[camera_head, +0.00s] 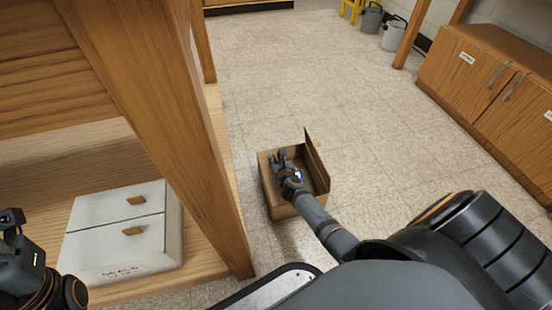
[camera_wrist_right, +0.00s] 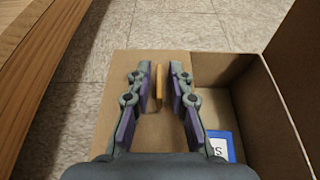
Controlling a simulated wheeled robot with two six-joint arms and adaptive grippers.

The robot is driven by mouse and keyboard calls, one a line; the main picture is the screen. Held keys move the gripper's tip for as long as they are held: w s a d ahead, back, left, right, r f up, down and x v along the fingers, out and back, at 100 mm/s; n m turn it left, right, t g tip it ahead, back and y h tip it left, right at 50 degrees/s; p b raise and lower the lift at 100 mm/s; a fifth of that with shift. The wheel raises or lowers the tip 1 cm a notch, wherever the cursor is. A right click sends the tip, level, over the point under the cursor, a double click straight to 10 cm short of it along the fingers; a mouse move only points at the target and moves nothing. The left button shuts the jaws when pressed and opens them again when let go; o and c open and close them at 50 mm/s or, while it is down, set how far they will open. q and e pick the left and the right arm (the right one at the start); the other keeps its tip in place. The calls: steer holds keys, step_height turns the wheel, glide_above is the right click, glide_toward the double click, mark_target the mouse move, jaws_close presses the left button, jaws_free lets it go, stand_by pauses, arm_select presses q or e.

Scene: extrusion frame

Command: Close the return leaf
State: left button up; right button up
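A cardboard box (camera_head: 283,209) stands on the floor in the head view. One leaf (camera_head: 317,160) stands upright on its right side, with a small orange tab on its outer face; it also shows at the right edge of the wrist view (camera_wrist_right: 295,65). A second leaf (camera_wrist_right: 150,65) lies flat over the box's left part and carries an orange tab (camera_wrist_right: 159,82). No label shows which is the return leaf. My right gripper (camera_head: 281,158) is open above the flat leaf, its fingers on either side of that tab, apart from it. Only my left wrist shows, at the left edge.
A blue and white card (camera_wrist_right: 220,146) lies inside the box's open right part. A wooden post (camera_head: 180,130) and bench stand left, with a white two-drawer unit (camera_head: 105,238) on the bench. Wooden cabinets (camera_head: 490,85) line the right. Floor beyond the box is clear.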

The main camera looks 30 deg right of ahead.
steer(key=shift+o, duration=0.2)
steer(key=v, duration=1.2)
steer(key=shift+a, duration=0.1)
